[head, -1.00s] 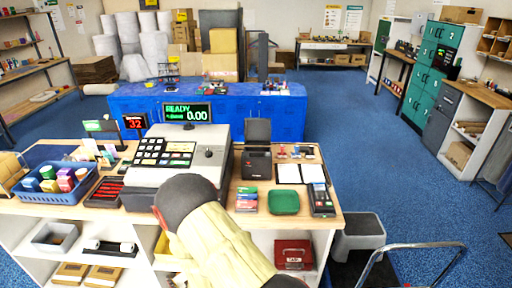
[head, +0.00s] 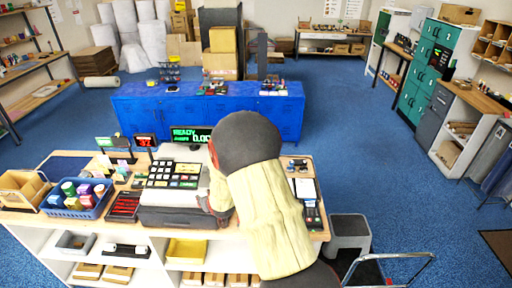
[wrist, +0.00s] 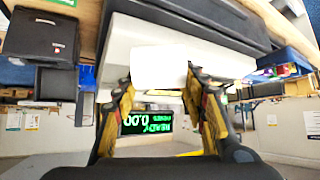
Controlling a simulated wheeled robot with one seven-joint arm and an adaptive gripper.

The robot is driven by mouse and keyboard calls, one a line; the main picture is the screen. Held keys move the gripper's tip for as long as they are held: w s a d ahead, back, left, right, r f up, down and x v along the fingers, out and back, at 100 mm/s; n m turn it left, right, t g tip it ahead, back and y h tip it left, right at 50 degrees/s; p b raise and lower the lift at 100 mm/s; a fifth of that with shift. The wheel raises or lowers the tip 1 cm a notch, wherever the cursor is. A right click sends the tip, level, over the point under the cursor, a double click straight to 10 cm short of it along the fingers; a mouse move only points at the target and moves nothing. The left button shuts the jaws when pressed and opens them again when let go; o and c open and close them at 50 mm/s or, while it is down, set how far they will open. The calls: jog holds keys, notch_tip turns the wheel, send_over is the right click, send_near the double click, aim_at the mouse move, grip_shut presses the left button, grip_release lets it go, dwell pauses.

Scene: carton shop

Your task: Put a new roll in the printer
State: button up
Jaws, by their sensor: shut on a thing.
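My gripper (wrist: 160,100) shows in the wrist view, with its fingers closed on a plain white roll (wrist: 158,66). The roll is in front of the pale cash register (wrist: 125,38); I cannot tell whether they touch. In the head view my arm hides the gripper and roll. The register (head: 172,194) stands on the counter, left of my arm. A black box (wrist: 45,38) that looks like the printer stands beside the register in the wrist view, at the left. Its lid looks shut. My arm hides it in the head view.
A green READY display (head: 190,135) stands behind the register. A blue basket of coloured rolls (head: 76,199) and a card terminal (head: 312,213) are on the counter (head: 130,226). A grey step stool (head: 350,233) and a trolley handle (head: 392,256) are at the right.

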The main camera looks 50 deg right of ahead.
jog(key=s+d+r+m+g+h+p, duration=0.1)
jog(key=s+d+r+m+g+p, duration=0.2)
jog(key=d+r+p, duration=1.2)
jog(key=s+d+m+g+b, duration=0.1)
jog(key=s+m+g, duration=0.1)
jog(key=s, duration=0.6)
jog(key=shift+d+m+g, duration=0.25)
jog(key=shift+m+g, duration=0.15)
jog(key=shift+y, duration=0.3)
